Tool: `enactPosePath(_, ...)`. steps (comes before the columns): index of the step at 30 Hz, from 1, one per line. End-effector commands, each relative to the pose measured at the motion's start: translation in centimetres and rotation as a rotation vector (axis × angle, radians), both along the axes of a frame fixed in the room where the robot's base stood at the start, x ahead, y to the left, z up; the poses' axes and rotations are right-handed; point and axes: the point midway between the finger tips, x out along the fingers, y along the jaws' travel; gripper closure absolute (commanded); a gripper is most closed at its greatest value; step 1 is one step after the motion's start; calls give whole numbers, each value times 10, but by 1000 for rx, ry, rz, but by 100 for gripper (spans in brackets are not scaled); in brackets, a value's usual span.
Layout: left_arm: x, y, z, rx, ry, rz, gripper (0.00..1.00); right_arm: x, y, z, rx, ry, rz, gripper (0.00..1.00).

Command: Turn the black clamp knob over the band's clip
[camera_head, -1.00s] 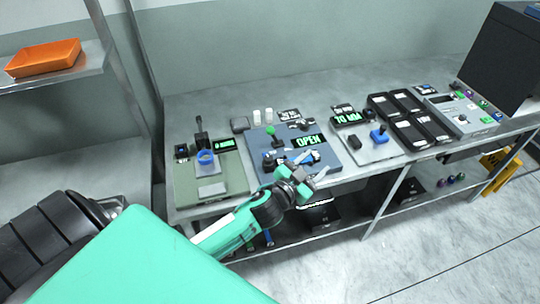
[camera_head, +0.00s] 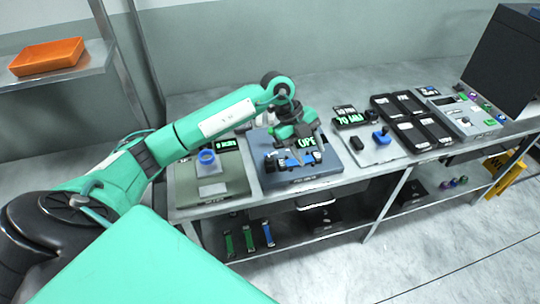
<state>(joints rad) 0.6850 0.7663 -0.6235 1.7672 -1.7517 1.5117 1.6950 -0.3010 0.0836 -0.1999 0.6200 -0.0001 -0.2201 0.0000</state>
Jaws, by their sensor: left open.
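A blue station plate (camera_head: 290,179) lies on the bench with a green-lettered display (camera_head: 309,144), partly covered by my arm. Small blue and black fittings (camera_head: 272,163) sit along its front part. The black clamp knob and the band's clip are too small and too covered to tell apart among them. My left gripper (camera_head: 297,157) is open and points down over these fittings; whether it touches any is unclear. My left arm hides the rear of the plate. My right gripper is not in view.
An olive plate with a blue ring (camera_head: 206,157) stands left of the blue plate. A pale plate with a blue knob (camera_head: 381,137) and black trays (camera_head: 411,123) stand to the right. Several coloured straps (camera_head: 248,238) are on the lower shelf. An orange tray (camera_head: 47,57) is at upper left.

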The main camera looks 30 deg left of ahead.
Motion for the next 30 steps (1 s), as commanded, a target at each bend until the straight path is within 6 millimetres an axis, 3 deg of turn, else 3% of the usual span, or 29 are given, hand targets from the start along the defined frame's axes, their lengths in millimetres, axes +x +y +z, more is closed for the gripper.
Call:
enactPosePath(1,5,26,6,106,24,44,49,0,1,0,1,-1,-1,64)
enactPosePath(3,7,60,11,241,64,113,49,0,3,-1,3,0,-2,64)
enactPosePath(6,7,97,22,387,107,207,49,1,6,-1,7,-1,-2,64)
enactPosePath(9,6,119,31,473,133,269,49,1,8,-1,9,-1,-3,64)
enactPosePath(13,4,130,32,513,147,301,49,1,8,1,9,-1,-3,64)
enactPosePath(17,4,130,19,514,150,300,49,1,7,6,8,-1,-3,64)
enactPosePath(30,4,129,-70,511,150,298,49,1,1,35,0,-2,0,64)
